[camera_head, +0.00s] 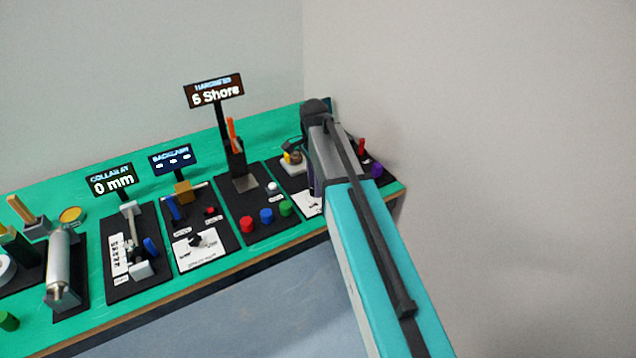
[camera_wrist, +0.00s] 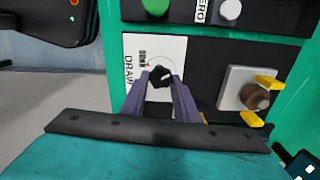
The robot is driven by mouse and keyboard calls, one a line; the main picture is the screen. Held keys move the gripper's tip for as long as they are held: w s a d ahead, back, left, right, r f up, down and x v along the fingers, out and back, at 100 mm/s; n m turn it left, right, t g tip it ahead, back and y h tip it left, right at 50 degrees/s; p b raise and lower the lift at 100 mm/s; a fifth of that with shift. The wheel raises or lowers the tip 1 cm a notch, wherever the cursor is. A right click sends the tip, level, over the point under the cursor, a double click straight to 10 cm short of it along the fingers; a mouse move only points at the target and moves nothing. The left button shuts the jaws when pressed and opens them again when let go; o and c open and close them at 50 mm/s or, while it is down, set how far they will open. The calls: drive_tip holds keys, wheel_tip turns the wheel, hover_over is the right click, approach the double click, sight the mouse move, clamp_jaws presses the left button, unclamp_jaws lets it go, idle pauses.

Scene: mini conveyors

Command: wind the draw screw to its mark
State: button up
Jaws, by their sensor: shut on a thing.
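In the wrist view a small black knob (camera_wrist: 160,74) sits on a white card (camera_wrist: 132,46) lettered "DRAW", with small printed markings beside the knob. I take this knob to be the draw screw. My gripper (camera_wrist: 160,82) has its two purple-grey fingers shut on the knob, one on each side. A pale line shows on the knob's face; whether it lines up with a mark cannot be told. In the head view the white card (camera_head: 312,203) shows partly at the panel's front, and my arm hides the knob and most of my gripper.
To the right in the wrist view is a pale block (camera_wrist: 235,80) with a brown knob and yellow pieces. A green button (camera_wrist: 155,6) and white button (camera_wrist: 230,9) are nearby. In the head view, displays read "6 Shore" (camera_head: 214,92) and "0 mm" (camera_head: 112,182); red, blue and green buttons stand left.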

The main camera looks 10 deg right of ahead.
drive_tip(key=n, duration=0.2)
drive_tip(key=n+p, duration=0.1)
drive_tip(key=n, duration=0.3)
drive_tip(key=shift+w+a+r+n, duration=0.15)
drive_tip(key=shift+w+a+n, duration=0.1)
drive_tip(key=shift+n, duration=0.05)
drive_tip(key=n+p, duration=0.1)
drive_tip(key=n, duration=1.1)
drive_tip(key=shift+n, duration=0.3)
drive_tip(key=shift+d+n+p, duration=0.15)
drive_tip(key=shift+n+p, duration=0.2)
drive_tip(key=shift+n, duration=1.95)
drive_tip(key=o, duration=1)
drive_tip(key=shift+d, duration=0.1)
drive_tip(key=shift+o, duration=0.2)
drive_tip(key=shift+s, duration=0.1)
